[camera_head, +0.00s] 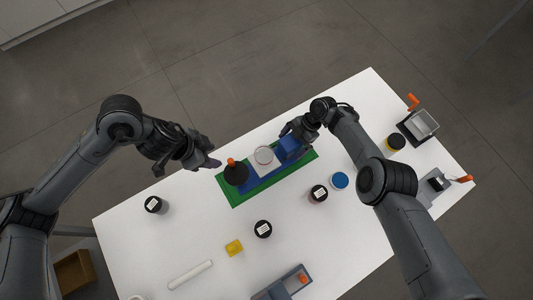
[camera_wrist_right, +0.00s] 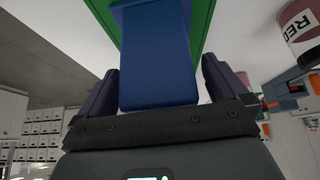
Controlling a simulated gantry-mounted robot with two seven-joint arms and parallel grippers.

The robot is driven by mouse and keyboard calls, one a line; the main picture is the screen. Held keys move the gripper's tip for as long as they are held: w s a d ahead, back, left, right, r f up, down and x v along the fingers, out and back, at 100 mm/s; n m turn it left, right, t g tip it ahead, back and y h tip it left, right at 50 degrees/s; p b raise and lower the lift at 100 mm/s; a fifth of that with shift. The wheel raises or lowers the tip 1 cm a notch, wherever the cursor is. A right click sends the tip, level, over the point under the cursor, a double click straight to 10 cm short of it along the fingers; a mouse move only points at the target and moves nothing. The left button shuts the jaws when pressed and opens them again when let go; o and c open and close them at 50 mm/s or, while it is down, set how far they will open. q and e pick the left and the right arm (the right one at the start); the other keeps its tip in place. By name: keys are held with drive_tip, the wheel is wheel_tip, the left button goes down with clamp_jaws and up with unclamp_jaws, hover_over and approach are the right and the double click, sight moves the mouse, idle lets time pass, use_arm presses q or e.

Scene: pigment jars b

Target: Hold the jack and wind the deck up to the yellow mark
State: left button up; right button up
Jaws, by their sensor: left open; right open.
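I take this for the jack; I cannot make out the deck's height or a yellow mark. At its right end stands a blue block (camera_head: 289,149). My right gripper (camera_head: 294,133) is open at this block; in the right wrist view the block (camera_wrist_right: 158,60) lies between its fingers, and contact is unclear. My left gripper (camera_head: 213,163) is open and empty, just left of the black part.
Orange-handled devices (camera_head: 421,124) (camera_head: 438,184) are at the right, another (camera_head: 283,285) at the front. A white rod (camera_head: 190,275) lies front left.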

drive_tip(key=v, duration=1.1)
drive_tip(key=shift+d+r, duration=0.2)
drive_tip(key=shift+r, duration=0.2)
